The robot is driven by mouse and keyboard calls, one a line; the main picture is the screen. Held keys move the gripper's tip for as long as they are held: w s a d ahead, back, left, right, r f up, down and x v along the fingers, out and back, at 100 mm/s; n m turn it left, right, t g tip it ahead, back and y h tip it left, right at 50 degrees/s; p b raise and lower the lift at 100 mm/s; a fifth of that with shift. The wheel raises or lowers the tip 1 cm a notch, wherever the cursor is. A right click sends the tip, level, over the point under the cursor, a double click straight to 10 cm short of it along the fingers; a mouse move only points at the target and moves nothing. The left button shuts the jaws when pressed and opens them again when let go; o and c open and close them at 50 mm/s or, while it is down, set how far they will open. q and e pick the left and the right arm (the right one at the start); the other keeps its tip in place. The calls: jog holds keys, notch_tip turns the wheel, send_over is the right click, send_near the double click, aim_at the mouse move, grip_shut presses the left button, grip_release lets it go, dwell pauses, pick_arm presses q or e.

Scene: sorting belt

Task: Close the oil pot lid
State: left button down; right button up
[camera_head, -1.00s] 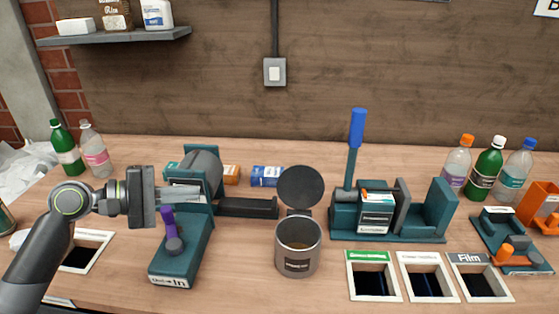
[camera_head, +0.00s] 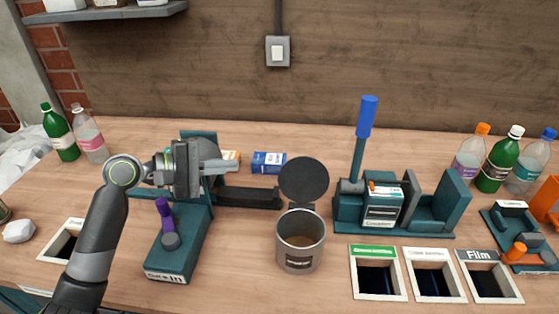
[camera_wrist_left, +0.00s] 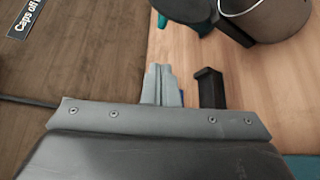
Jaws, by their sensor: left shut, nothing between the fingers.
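The oil pot (camera_head: 300,258) is a grey metal pot with a dark label, standing upright on the wooden table. Its round dark lid (camera_head: 304,179) stands open at the pot's back rim, tilted up. My left gripper (camera_head: 218,166) is left of the lid, over the teal device with the purple lever, its fingers partly hard to make out. In the left wrist view its fingers (camera_wrist_left: 162,84) are shut and empty, and part of the pot (camera_wrist_left: 278,14) shows at the top right, apart from them. My right gripper is not in view.
A teal device with a purple lever (camera_head: 165,214) and a black bar (camera_head: 248,197) lies left of the pot. A teal press with a blue handle (camera_head: 367,118) stands at its right. Labelled table openings (camera_head: 378,252) are at front right. Bottles (camera_head: 87,136) stand at the sides.

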aim_at(304, 176)
pick_arm(q)
jog(key=x, duration=1.3)
jog(key=shift+p, duration=0.35)
